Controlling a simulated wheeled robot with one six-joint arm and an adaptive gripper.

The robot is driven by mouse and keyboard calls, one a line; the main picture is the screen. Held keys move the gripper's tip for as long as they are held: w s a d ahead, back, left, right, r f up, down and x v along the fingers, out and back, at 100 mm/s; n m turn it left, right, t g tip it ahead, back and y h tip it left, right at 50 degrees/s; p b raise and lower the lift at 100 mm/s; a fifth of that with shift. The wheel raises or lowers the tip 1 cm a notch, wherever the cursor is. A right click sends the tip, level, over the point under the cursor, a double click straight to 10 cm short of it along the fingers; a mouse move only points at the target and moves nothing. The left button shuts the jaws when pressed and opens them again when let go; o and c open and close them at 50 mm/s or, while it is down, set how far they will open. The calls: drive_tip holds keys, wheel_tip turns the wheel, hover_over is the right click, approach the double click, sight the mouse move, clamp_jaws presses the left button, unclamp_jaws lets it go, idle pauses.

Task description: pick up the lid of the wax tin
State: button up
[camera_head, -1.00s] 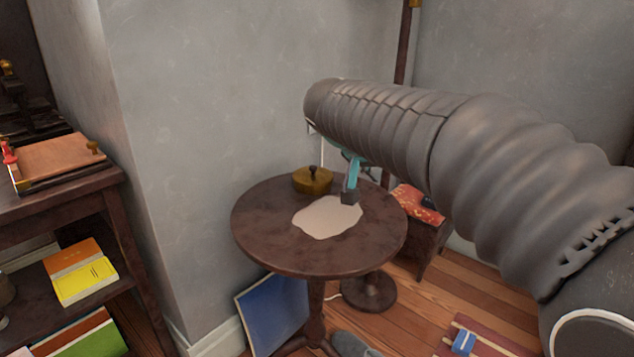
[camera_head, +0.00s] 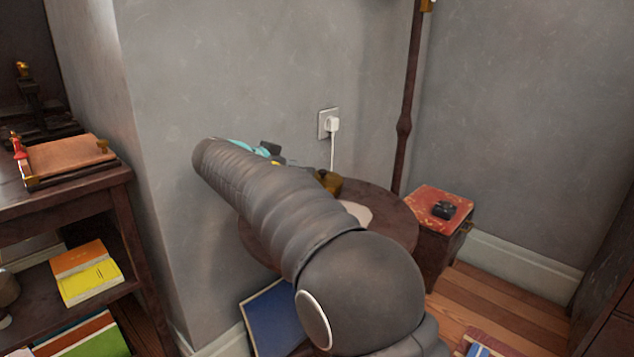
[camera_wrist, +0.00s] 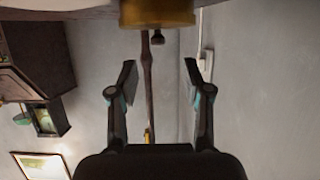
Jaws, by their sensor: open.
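The wax tin (camera_head: 330,182) is a round brass-coloured pot on the round dark wooden table (camera_head: 401,232), partly hidden behind my arm in the head view. In the wrist view, which appears upside down, the tin (camera_wrist: 157,14) is at the top edge. Its lid's small dark knob (camera_wrist: 157,37) points down the picture. My gripper (camera_wrist: 160,72) is open and empty, with the knob lined up between its fingers but beyond the tips. In the head view my gripper (camera_head: 274,153) shows only in part behind my arm, left of the tin.
A pale patch (camera_head: 357,212) lies on the table. The grey wall stands close behind, with a socket and white plug (camera_head: 331,123). A dark pole (camera_head: 405,120) and a red-topped box (camera_head: 440,203) are to the right. A shelf with books (camera_head: 85,272) is at left.

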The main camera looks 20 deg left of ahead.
sight(322, 170)
drive_tip(key=x, duration=0.8)
drive_tip(key=shift+d+r, duration=0.1)
clamp_jaws()
